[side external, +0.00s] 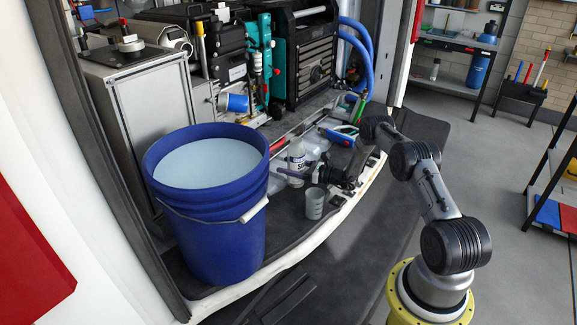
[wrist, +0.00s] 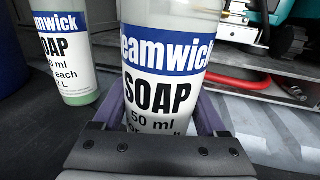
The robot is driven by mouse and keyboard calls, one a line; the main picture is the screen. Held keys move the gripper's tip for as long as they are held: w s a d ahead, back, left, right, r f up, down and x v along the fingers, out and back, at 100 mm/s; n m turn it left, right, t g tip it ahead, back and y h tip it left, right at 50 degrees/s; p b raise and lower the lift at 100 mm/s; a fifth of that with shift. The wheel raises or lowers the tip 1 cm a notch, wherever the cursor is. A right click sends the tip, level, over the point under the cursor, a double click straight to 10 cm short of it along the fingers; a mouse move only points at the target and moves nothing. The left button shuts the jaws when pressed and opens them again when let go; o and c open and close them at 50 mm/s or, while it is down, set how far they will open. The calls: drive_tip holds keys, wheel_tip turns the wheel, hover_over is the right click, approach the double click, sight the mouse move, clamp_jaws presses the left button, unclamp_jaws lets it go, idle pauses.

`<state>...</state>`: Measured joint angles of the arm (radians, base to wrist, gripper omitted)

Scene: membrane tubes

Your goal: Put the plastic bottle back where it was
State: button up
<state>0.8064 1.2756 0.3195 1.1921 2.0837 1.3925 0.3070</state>
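A plastic soap bottle (wrist: 165,75) with a white label and blue band stands upright between the two purple fingers of my gripper (wrist: 162,112) in the wrist view. The fingers lie close against its two sides, and its top is cut off. In the side view my gripper (side external: 292,175) is low over the dark van floor, beside a white labelled bottle (side external: 296,155). A second soap bottle (wrist: 72,55), greenish at its base, stands to the left in the wrist view. I cannot tell whether the held bottle touches the floor.
A small clear beaker (side external: 314,204) stands on the floor near the van's edge. A large blue bucket (side external: 212,235) of liquid stands to the left. Tools and cases (side external: 305,60) crowd the back. A red hose (wrist: 240,80) lies behind the held bottle at right.

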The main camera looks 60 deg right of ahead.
drive_tip(key=o, duration=0.4)
drive_tip(key=shift+c, duration=0.2)
drive_tip(key=shift+r, duration=0.1)
drive_tip(key=v, duration=1.2)
drive_tip(key=shift+r, duration=0.1)
